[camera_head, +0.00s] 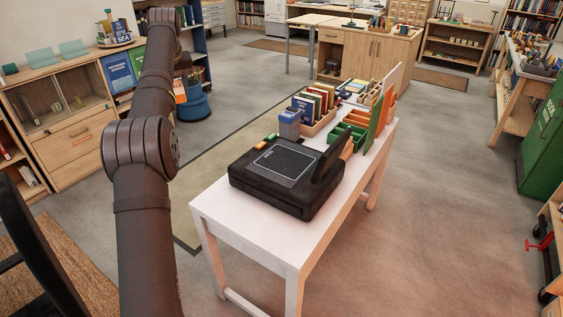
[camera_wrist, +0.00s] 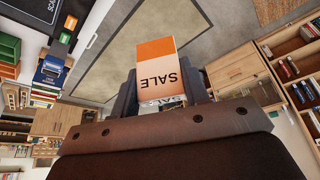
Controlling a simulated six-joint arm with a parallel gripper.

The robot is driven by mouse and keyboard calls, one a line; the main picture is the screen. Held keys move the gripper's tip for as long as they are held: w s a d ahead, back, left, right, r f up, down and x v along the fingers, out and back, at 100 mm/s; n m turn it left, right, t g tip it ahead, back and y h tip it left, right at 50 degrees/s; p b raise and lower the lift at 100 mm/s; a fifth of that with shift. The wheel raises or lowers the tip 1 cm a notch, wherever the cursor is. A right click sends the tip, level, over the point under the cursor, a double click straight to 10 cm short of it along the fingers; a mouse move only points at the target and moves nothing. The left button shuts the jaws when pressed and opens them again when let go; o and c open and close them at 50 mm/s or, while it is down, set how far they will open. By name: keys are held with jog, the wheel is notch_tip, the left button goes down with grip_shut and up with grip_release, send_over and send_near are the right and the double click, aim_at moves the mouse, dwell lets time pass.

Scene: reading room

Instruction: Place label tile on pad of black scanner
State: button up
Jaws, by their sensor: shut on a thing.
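The label tile (camera_wrist: 152,50), orange and pale with the word SALE, is held between the fingers of my gripper (camera_wrist: 161,88) in the wrist view. In the head view an orange piece that looks like the tile (camera_head: 180,91) shows below the far end of my arm, left of the white table; my fingers are hard to make out there. The black scanner (camera_head: 255,190) lies on the near end of the table. Its flat pad (camera_head: 284,164) has a thin white outline and is bare. The tile is well apart from the scanner, which shows partly in the wrist view (camera_wrist: 72,25).
A wooden cabinet (camera_head: 70,150) stands left, a blue tub (camera_head: 193,106) near the tile.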

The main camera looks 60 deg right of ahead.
jog(key=s+d+m+g+h, duration=0.1)
jog(key=s+d+m, duration=0.1)
jog(key=s+d, duration=0.7)
jog(key=s+d+m, duration=0.3)
jog(key=s+d, duration=0.2)
jog(key=s, duration=0.8)
jog(key=s+d+m+g+h, duration=0.1)
jog(key=s+d+m, duration=0.1)
jog(key=s+d, duration=0.75)
notch_tip(320, 180, down, 17)
jog(key=s+a, duration=0.2)
jog(key=s, duration=0.1)
jog(key=w+f, duration=0.2)
jog(key=w, duration=0.2)
jog(key=w+d+f, duration=0.1)
jog(key=w+f, duration=0.5)
jog(key=w, duration=0.1)
jog(key=shift+w+d, duration=0.15)
jog(key=shift+w, duration=0.15)
jog(key=shift+f, duration=1.95)
jog(key=shift+f, duration=0.1)
jog(key=o, duration=1)
